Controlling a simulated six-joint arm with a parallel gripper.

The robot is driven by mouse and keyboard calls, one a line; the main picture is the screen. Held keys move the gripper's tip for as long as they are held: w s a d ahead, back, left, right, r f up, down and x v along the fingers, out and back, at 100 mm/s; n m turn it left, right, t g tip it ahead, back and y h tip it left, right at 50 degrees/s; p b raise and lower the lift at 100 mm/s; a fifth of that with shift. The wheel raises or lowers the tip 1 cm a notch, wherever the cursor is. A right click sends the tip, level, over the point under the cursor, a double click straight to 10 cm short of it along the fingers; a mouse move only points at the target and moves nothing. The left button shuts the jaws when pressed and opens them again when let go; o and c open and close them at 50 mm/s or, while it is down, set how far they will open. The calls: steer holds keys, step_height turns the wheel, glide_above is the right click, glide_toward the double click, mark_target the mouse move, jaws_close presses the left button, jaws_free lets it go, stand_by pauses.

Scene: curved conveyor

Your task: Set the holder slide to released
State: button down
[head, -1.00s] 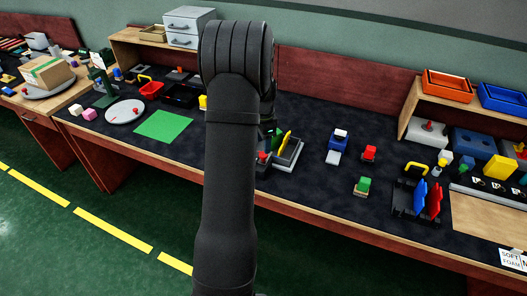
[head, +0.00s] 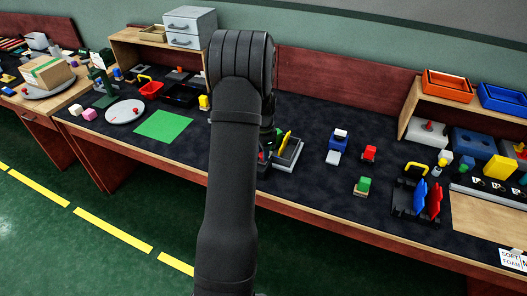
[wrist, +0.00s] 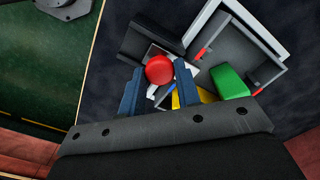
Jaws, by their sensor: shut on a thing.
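The holder (wrist: 255,48) is a grey tray on a white base, seen in the wrist view at upper right with a green block and small red pieces. A round red knob (wrist: 159,69) sits at its left side, beside a dark block (wrist: 150,42). My gripper (wrist: 159,76) has its two blue-grey fingers on either side of the red knob and is shut on it. A yellow piece (wrist: 175,100) shows partly behind the right finger. In the head view the holder (head: 288,153) stands just right of my arm, which hides its left part and most of my gripper.
A green mat (head: 163,125) lies to the left. The dark table has free room behind and in front of the holder.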

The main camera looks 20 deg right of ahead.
steer(key=shift+s+a, duration=1.2)
steer(key=shift+a, duration=0.05)
steer(key=c, duration=1.1)
jaws_free()
steer(key=shift+o, duration=0.2)
step_height(320, 180, up, 17)
steer(key=shift+r, duration=0.2)
